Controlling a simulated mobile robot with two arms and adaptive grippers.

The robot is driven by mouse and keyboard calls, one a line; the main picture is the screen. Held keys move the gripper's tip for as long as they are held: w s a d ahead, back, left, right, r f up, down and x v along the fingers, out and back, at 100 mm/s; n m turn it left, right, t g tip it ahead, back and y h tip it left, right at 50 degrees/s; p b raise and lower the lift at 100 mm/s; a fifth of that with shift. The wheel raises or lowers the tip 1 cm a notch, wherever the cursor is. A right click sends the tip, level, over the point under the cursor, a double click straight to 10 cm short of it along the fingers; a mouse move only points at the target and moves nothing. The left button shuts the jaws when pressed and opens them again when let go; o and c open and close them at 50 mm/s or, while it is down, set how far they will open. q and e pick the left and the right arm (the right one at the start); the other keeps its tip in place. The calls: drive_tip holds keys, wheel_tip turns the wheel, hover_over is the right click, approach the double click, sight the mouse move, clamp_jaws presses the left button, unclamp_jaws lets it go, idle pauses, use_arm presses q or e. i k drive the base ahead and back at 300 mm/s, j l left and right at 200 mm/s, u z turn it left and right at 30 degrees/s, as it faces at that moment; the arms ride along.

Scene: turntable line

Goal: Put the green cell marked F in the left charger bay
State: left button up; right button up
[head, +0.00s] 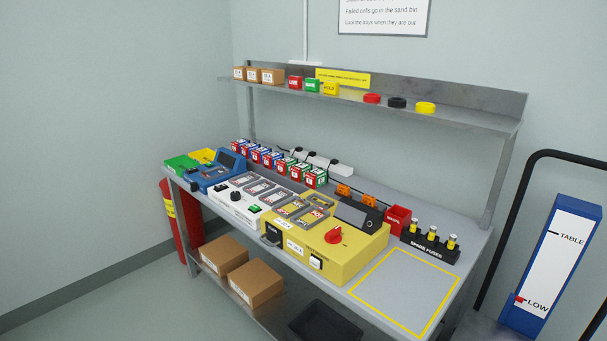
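I cannot tell for sure which unit is the charger. Neither gripper is in view.
A blue device (205,178) stands at the left end of the bench. A red bin (398,219) and a spare-fuse rack (430,244) stand at the right. The yellow-outlined area (405,290) is empty. A shelf (450,119) runs above. A blue post (553,262) stands at far right.

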sight(253, 188)
drive_tip(key=i+j, duration=0.15)
drive_tip(key=j, duration=0.2)
drive_tip(key=i+j+z, duration=0.1)
drive_tip(key=j, duration=0.2)
drive_tip(key=i+j, duration=0.2)
drive_tip(key=j, duration=0.15)
drive_tip(key=i+j+z, duration=0.1)
drive_tip(key=j, duration=0.25)
drive_tip(key=i+j+z, duration=0.1)
drive_tip(key=j, duration=0.25)
drive_tip(key=i+j, duration=0.25)
drive_tip(key=j+z, duration=0.05)
drive_tip(key=j, duration=0.05)
